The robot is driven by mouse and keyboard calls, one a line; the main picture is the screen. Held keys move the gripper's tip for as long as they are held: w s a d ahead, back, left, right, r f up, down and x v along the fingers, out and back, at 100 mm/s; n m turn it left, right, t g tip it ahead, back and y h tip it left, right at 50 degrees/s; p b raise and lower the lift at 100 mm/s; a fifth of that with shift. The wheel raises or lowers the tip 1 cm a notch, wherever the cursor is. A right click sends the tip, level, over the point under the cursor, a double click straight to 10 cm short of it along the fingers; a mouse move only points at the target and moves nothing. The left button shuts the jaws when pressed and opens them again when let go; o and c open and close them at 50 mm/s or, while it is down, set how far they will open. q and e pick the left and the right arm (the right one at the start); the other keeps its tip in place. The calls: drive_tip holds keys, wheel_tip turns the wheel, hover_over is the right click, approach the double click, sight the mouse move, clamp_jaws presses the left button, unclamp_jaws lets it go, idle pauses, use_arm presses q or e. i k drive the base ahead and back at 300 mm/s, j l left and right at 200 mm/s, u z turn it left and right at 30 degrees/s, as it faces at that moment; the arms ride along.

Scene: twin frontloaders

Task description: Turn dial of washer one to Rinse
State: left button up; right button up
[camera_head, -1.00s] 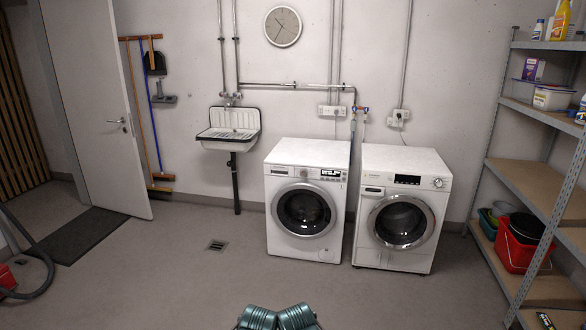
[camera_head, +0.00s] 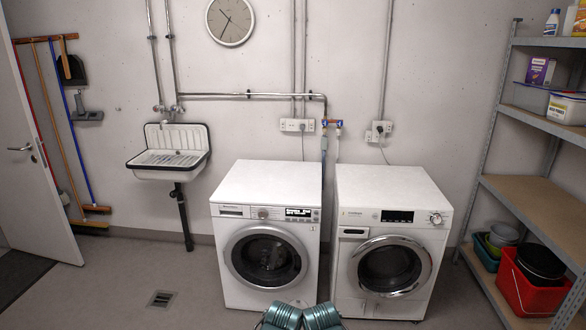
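Two white front-loading machines stand side by side against the wall. The left machine (camera_head: 266,262) has a small round dial (camera_head: 263,213) near the middle of its panel, beside a lit dark display (camera_head: 299,213) with text too small to read. The right machine (camera_head: 387,265) has its dial (camera_head: 436,219) at the right end of its panel, beside a dark display (camera_head: 397,217). Both round doors look shut. I cannot tell which machine is washer one or where either dial points. Only teal parts of my own arms show at the bottom edge; neither gripper is visible.
A wall sink (camera_head: 168,151) hangs left of the machines. A floor drain (camera_head: 161,299) lies in the open floor at front left. A metal shelf (camera_head: 535,205) with a red bucket (camera_head: 530,289) stands at the right. A door (camera_head: 30,165) is at the far left.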

sight(262, 214)
drive_tip(key=i+u, duration=0.15)
drive_tip(key=i, duration=0.4)
drive_tip(key=i+l+u, duration=0.2)
drive_tip(key=i, duration=0.35)
drive_tip(key=i+l+u, duration=0.15)
drive_tip(key=i, duration=0.45)
